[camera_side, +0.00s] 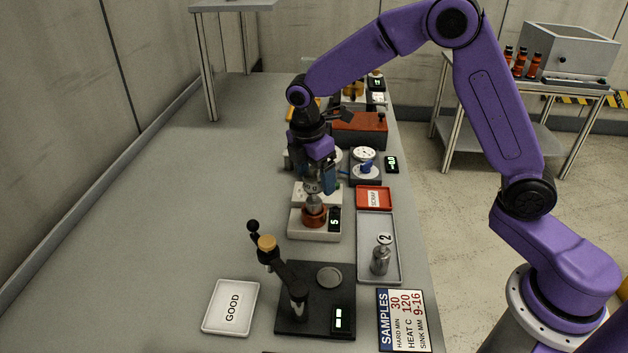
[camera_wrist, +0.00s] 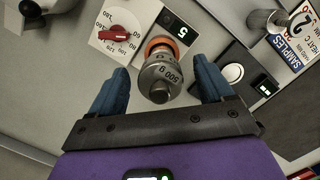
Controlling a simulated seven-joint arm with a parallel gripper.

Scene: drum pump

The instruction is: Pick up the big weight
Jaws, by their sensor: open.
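The big weight, a grey metal cylinder marked 500 g (camera_wrist: 158,84), stands between my gripper's fingers in the wrist view. In the side view the weight (camera_side: 313,202) stands upright over an orange-red round part (camera_side: 314,217) on a white unit whose display reads 5. My gripper (camera_wrist: 160,72) is open, with one blue finger on each side of the weight and a visible gap to both. In the side view my gripper (camera_side: 313,184) points down over the weight, and its fingers partly hide the top. How far the fingertips reach down beside it is hard to tell.
A smaller metal weight tagged 2 (camera_side: 380,260) stands in a grey tray (camera_side: 364,225) to the right. A black tester (camera_side: 290,318) with a lever stands in front. A red scrap tray (camera_side: 373,188), a GOOD tray (camera_side: 233,291) and a dial gauge (camera_side: 364,157) are nearby. The left bench is clear.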

